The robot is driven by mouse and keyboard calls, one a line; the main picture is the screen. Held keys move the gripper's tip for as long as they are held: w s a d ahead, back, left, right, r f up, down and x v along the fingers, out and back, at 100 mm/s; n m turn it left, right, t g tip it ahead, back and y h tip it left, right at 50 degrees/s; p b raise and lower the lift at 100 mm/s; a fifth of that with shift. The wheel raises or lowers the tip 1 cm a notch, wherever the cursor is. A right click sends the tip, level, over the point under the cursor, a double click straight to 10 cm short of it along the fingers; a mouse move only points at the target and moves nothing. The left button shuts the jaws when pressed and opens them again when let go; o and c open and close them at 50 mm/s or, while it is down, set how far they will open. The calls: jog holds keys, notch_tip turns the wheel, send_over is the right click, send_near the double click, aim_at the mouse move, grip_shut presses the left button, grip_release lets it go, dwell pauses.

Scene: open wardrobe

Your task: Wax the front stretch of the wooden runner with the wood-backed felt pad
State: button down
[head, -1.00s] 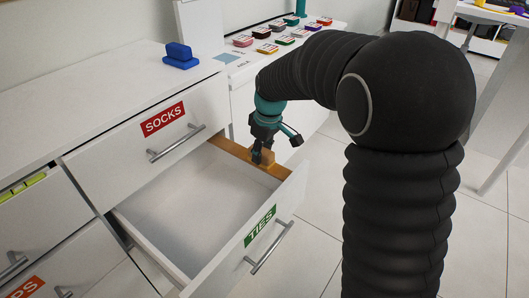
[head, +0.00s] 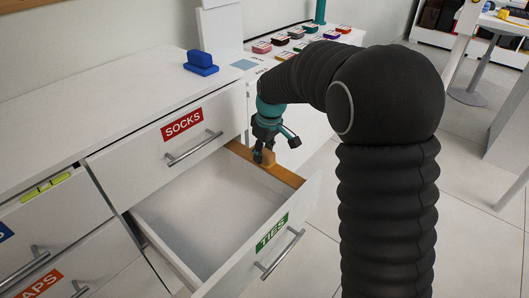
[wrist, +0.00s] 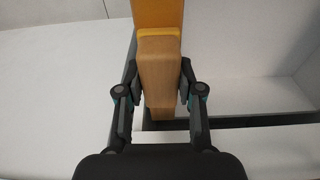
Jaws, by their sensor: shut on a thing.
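The wooden runner (head: 289,178) lies along the top of the right side wall of the open TIES drawer (head: 272,232). It also shows in the wrist view as an amber strip (wrist: 158,12). My gripper (head: 265,154) is shut on the wood-backed felt pad (head: 268,160), above the runner. In the wrist view, the pad's wooden back (wrist: 158,75) sits between both fingers, with a yellow edge at its far end lined up with the runner. The pad appears to rest on the runner around its middle; its underside is hidden.
The SOCKS drawer (head: 183,123) above is shut. A blue block-shaped object (head: 201,63) stands on the white dresser top. Several coloured blocks (head: 290,42) sit on the surface behind. The TIES drawer looks empty, and open floor lies to the right.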

aim_at(290, 177)
jog(key=shift+w+a, duration=0.75)
jog(key=shift+a, duration=0.25)
jog(key=shift+s+d+b, duration=0.55)
jog(key=shift+s+d, duration=0.75)
jog(key=shift+d, duration=0.4)
jog(key=shift+s+d+b, duration=0.5)
jog(key=shift+s+d, duration=0.85)
jog(key=shift+d, duration=0.3)
jog(key=shift+s+d+b, duration=0.55)
jog(key=shift+s+d, duration=0.75)
jog(key=shift+d, duration=0.4)
jog(key=shift+w+a+p, duration=0.6)
jog(key=shift+w+a, duration=0.45)
jog(key=shift+a, duration=0.3)
jog(key=shift+w+a+p, duration=0.6)
jog(key=shift+w+a, duration=0.5)
jog(key=shift+a, duration=0.3)
jog(key=shift+w+a+p, duration=0.6)
jog(key=shift+w+a, duration=0.45)
jog(key=shift+a, duration=0.3)
jog(key=shift+w+a, duration=0.75)
jog(key=shift+a, duration=0.25)
jog(key=shift+r, duration=3.55)
jog(key=shift+f, duration=0.15)
